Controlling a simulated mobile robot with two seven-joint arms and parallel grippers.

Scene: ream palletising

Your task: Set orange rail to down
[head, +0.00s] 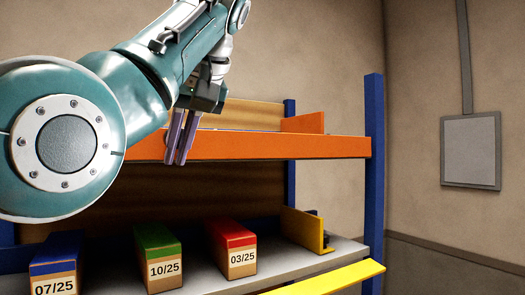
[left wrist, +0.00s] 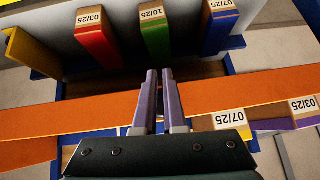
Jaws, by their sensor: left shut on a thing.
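The orange rail (head: 270,146) runs along the front of the upper shelf, long and flat-faced. It also crosses the left wrist view (left wrist: 240,92) from side to side. My left gripper (head: 180,150) is at the rail, left of the middle in the head view, with its purple fingers pointing down. In the left wrist view its fingers (left wrist: 156,85) are close together across the rail, shut on it. The fingers and arm hide part of the rail. My right gripper is in neither view.
On the lower shelf stand boxes with blue (head: 55,267), green (head: 160,258) and red (head: 232,248) tops. A yellow rail (head: 335,279) slants out at its front. A blue post (head: 374,180) bounds the rack on the right. More labelled boxes (left wrist: 231,122) show beyond the rail.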

